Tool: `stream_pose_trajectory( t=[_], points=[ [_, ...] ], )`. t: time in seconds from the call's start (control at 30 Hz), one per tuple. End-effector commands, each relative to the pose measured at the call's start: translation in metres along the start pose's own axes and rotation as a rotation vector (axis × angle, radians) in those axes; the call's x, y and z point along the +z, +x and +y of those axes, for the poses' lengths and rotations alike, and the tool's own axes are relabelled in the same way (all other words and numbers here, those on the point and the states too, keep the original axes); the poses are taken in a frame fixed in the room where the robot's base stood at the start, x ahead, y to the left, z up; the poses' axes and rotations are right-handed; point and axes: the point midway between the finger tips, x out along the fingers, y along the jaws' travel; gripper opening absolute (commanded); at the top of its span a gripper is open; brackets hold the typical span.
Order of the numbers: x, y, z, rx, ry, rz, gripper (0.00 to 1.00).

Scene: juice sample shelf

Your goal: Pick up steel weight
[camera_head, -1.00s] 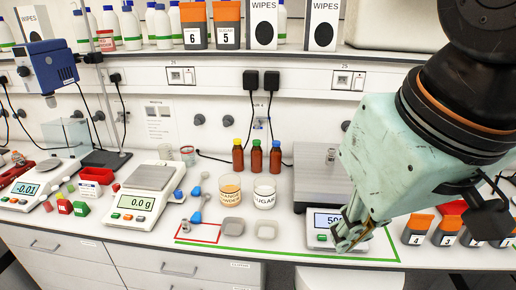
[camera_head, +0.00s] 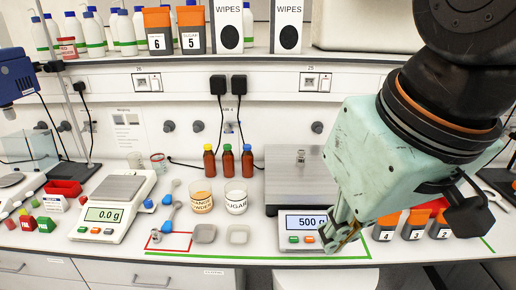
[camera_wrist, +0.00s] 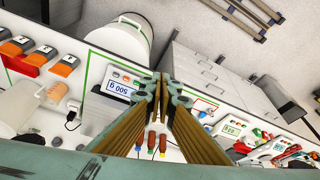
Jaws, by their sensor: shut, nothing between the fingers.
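The scale's display (camera_head: 306,222) reads about 500 g. My gripper (camera_head: 338,240) is shut and empty, in front of the scale by the right end of its display, apart from the weight. In the wrist view my gripper's fingertips (camera_wrist: 162,78) meet near the display (camera_wrist: 119,88). I cannot make out the weight in the wrist view. Another small metal piece (camera_head: 155,236) lies inside the red outline on the bench.
Three brown bottles (camera_head: 228,160) stand left of the large scale. Orange powder (camera_head: 202,202) and sugar (camera_head: 236,196) cups stand in front of them. A smaller balance (camera_head: 115,200) reads 0.0 g. Numbered orange-lidded boxes (camera_head: 414,224) stand to the right. A shelf (camera_head: 200,60) runs above the back.

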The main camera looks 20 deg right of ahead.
Motion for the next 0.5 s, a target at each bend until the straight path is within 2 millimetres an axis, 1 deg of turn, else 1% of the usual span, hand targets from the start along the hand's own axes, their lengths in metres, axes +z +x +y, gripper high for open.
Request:
stream_pose_trajectory(
  t=[0.3, 0.5],
  points=[
    [0.0, 0.0, 0.0, 0.0, 0.0, 0.0, 0.0],
    [0.0, 0.0, 0.0, 0.0, 0.0, 0.0, 0.18]
  ],
)
